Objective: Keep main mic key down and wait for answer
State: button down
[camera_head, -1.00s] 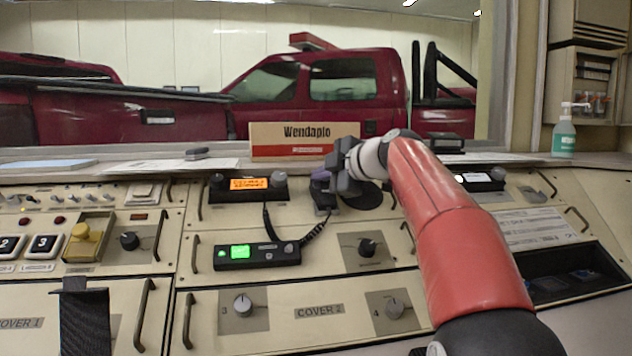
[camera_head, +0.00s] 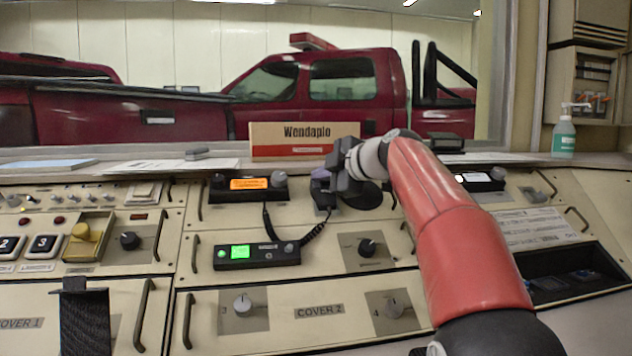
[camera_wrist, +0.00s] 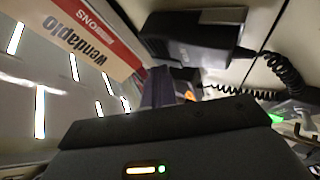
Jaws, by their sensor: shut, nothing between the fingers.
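A black radio (camera_head: 248,194) with a lit orange display stands just left of the microphone.
A coiled cord (camera_head: 316,230) hangs by the microphone. A black unit (camera_head: 257,256) with a green display lies below. The Wendaplo sign (camera_head: 290,147) stands behind my gripper. Knobs (camera_head: 367,247) and raised handles (camera_head: 188,320) stick up from the console. A sanitizer bottle (camera_head: 564,135) stands far right.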

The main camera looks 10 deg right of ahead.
jog(key=shift+r, duration=0.1)
jog(key=shift+s+r, duration=0.45)
jog(key=shift+r, duration=0.15)
jog(key=shift+r, duration=0.1)
jog(key=s+r, duration=0.1)
jog(key=r+p, duration=0.1)
jog(key=s+r, duration=0.1)
jog(key=r, duration=0.1)
jog(key=shift+s, duration=0.35)
